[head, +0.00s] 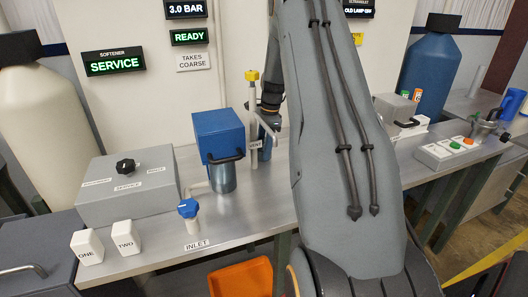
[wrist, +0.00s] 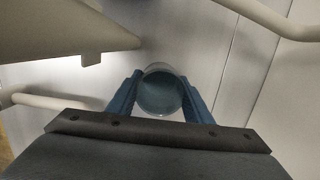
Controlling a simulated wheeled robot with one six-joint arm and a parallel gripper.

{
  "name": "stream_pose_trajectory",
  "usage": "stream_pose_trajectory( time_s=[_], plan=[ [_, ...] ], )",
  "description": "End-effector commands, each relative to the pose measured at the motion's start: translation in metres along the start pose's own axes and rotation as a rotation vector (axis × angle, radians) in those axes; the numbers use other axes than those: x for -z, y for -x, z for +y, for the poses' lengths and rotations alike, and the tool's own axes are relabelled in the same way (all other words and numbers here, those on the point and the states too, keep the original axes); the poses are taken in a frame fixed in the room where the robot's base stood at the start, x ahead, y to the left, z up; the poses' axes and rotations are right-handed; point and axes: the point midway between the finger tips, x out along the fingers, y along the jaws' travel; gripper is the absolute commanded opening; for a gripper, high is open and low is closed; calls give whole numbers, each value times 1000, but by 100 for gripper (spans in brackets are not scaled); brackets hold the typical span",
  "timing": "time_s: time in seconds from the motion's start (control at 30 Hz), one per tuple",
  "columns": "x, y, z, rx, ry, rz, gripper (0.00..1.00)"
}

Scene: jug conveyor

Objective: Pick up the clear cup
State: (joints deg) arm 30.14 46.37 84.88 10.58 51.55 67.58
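The clear cup (wrist: 160,94) shows in the wrist view as a round, glassy rim with a bluish inside, seen from above. My gripper (wrist: 160,80) has its two blue fingers on either side of the cup, and both appear to touch its wall. In the head view my gripper (head: 265,145) is low over the bench, behind the post marked VENT. My arm and the post partly hide it, and I cannot make out the cup there. Whether the cup is clear of the bench cannot be told.
The vent post (head: 253,130) with a yellow knob stands close in front of my gripper. A blue box (head: 217,135) over a clear cylinder stands to its left. The blue INLET valve (head: 188,208) and a grey box (head: 127,187) are further left.

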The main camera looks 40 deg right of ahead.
Motion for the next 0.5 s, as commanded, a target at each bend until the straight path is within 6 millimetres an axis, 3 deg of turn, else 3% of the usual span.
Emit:
stream_pose_trajectory(
  time_s=[0.07,0.5],
  plan=[
    [0,0,0,0,0,0,24],
    [-1,9,-1,2,0,0,24]
  ],
)
